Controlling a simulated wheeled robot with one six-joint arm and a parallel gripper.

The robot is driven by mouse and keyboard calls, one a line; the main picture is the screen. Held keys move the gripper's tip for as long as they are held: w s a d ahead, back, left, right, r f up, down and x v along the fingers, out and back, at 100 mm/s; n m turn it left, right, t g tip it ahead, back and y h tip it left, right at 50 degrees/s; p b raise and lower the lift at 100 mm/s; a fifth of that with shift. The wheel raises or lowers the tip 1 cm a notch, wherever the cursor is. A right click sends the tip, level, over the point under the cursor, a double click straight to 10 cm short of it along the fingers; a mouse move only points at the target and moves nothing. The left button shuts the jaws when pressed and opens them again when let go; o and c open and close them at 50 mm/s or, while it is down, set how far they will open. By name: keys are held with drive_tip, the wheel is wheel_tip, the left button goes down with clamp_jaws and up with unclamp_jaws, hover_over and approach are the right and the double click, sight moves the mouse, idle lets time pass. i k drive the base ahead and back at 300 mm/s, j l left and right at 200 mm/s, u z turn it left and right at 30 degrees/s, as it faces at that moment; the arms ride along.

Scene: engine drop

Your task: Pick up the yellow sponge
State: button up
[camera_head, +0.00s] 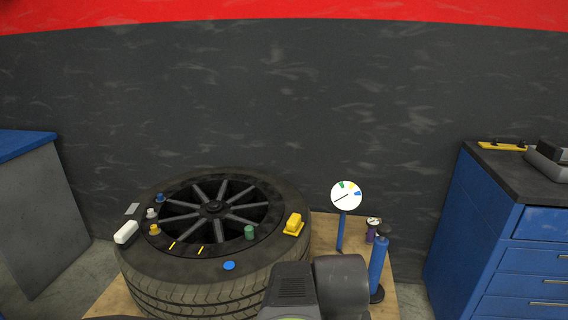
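A small yellow block (294,222), which looks like the yellow sponge, sits on the right side of the tire's (205,295) top sidewall. It seems to have a flat yellow base or lower layer; I cannot tell if that is a separate piece. The tire lies flat with its dark spoked wheel facing up. My dark grey arm links show at the bottom middle, in front of the tire's right side. My gripper is not in view, so its opening and its place relative to the block cannot be seen.
The tire rests on a wooden board (384,262). A white block (126,232), a green cylinder (249,232) and a blue disc (229,265) lie on it. A round gauge (346,195) and a blue pump (378,265) stand right. A blue cabinet (470,225) is far right.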

sight(293, 225)
drive_tip(key=i+j+u, duration=0.7)
drive_tip(key=i+l, duration=0.05)
drive_tip(key=l, duration=0.05)
